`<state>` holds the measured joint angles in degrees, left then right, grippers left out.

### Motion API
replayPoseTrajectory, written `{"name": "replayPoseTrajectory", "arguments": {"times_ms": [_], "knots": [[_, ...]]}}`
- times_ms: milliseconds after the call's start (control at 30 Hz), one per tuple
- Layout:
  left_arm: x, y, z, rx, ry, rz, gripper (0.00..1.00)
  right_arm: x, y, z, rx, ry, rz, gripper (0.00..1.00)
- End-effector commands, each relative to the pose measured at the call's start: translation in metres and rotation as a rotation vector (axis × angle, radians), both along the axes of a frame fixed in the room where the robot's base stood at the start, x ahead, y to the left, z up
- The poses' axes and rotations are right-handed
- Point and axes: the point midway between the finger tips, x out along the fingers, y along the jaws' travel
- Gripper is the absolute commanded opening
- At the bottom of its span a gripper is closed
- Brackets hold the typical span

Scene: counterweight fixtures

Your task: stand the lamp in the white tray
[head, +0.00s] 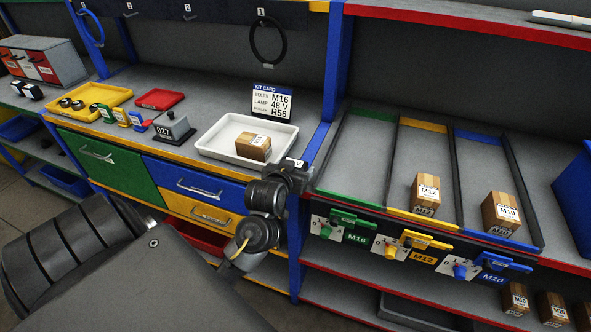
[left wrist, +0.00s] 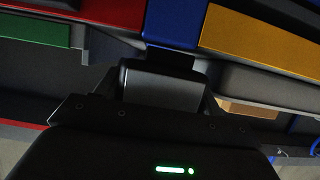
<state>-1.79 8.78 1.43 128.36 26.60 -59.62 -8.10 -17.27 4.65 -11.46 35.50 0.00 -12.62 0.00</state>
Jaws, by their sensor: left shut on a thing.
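The white tray (head: 221,138) lies on the grey worktop in the head view, with a brown box (head: 254,147) standing in its right part. My left gripper (head: 290,176) is at the worktop's front edge, just right of the tray, near the blue post. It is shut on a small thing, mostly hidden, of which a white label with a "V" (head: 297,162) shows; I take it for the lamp. The thing is outside the tray. In the left wrist view the dark gripper (left wrist: 160,85) hides what it holds. My right gripper is not in view.
The kit card (head: 272,102) behind the tray reads M16, 48 V, R56. A grey block marked 027 (head: 174,128) stands left of the tray. The blue post (head: 334,75) and lanes with brown boxes (head: 425,194) are to the right. The tray's left part is clear.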

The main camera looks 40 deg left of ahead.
Motion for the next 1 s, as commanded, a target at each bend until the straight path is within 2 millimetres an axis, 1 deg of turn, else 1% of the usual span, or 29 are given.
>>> {"name": "replayPoseTrajectory", "arguments": {"times_ms": [33, 267, 400, 433, 467, 500, 733, 833, 933, 1000], "knots": [[0.000, 0.000, -0.004, 0.000, -0.003, -0.001, 0.38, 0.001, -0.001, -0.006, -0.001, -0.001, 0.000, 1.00], [0.000, 0.000, -0.001, 0.001, -0.003, -0.001, 0.38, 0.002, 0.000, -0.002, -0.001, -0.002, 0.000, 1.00], [0.000, 0.000, -0.005, 0.002, -0.002, 0.000, 0.38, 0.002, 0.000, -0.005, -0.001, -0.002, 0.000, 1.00], [0.000, 0.000, -0.004, 0.001, -0.001, 0.000, 0.72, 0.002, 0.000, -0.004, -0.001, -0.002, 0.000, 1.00], [0.000, 0.000, -0.004, 0.000, -0.001, 0.000, 0.76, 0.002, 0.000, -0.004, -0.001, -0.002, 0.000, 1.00], [0.000, 0.000, -0.004, 0.000, -0.001, 0.000, 0.77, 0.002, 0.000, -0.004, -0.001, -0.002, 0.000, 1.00], [0.000, 0.000, -0.004, 0.000, -0.001, 0.000, 0.77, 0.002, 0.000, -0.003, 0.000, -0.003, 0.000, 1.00], [-0.001, -0.001, 0.001, -0.001, -0.002, -0.001, 0.77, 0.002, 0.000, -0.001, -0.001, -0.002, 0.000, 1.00], [-0.013, -0.006, 0.006, -0.004, -0.002, 0.000, 0.77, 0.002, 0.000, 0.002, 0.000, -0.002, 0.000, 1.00], [-0.024, -0.010, 0.011, -0.005, -0.004, 0.000, 0.77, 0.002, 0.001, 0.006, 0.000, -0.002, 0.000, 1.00]]}}
